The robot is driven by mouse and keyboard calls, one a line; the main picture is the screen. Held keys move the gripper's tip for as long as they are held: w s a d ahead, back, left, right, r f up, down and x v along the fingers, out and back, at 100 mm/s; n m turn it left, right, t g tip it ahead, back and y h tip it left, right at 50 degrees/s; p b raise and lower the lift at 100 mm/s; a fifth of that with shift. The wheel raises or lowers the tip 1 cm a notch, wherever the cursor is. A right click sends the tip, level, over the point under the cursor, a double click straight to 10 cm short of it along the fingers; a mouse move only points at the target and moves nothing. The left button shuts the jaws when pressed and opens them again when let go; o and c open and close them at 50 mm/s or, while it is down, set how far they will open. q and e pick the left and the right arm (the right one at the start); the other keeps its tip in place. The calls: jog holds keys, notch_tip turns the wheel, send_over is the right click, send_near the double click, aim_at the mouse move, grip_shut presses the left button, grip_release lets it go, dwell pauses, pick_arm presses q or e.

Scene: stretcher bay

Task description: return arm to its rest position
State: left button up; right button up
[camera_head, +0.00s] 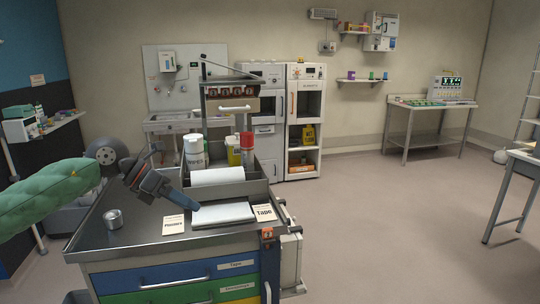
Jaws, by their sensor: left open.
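My left gripper (160,186), dark with a blue-grey part, shows above the left half of the steel cart top (145,236). It is open, and I see nothing between its fingers. Its blue-grey part points down to the right, toward a white pad (223,214). I cannot tell whether it touches the cart top or hovers over it. Most of the left arm is not visible. My right gripper is not in view.
A small metal cup (113,218) stands left of the gripper. Behind it are a white bottle (194,150), a red-capped bottle (247,150) and a paper roll (217,177). A green padded cushion (45,195) reaches in from the left. The floor (390,225) on the right is clear.

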pick_arm(q)
jog(key=w+d+f+n+t+h, duration=0.1)
jog(key=d+f+n+t+h, duration=0.2)
jog(key=d+n+h, duration=0.3)
jog(key=w+d+f+n+t+h, duration=0.1)
jog(key=d+f+n+t+h, duration=0.3)
jog(key=d, duration=0.3)
jog(key=a+f+n+t+y, duration=0.4)
jog(key=f+n+y, duration=0.4)
jog(key=f+n, duration=0.5)
jog(key=a+f+n+t+y, duration=0.4)
jog(key=f+n+y, duration=0.5)
jog(key=f+n, duration=0.35)
jog(key=s+a+f+n+g+y, duration=0.25)
jog(key=s+f+n+g, duration=0.65)
jog(key=s+f, duration=1.6)
jog(key=s+d+f+g, duration=0.1)
jog(key=s+f+g, duration=0.2)
jog(key=s, duration=0.3)
jog(key=s+d+f+m+g, duration=0.1)
jog(key=s+f+g, duration=0.2)
jog(key=s, duration=0.3)
jog(key=shift+s+f+g+h, duration=0.3)
jog(key=shift+s+f+h, duration=0.05)
jog(key=shift+s+f, duration=0.1)
jog(key=shift+w, duration=0.1)
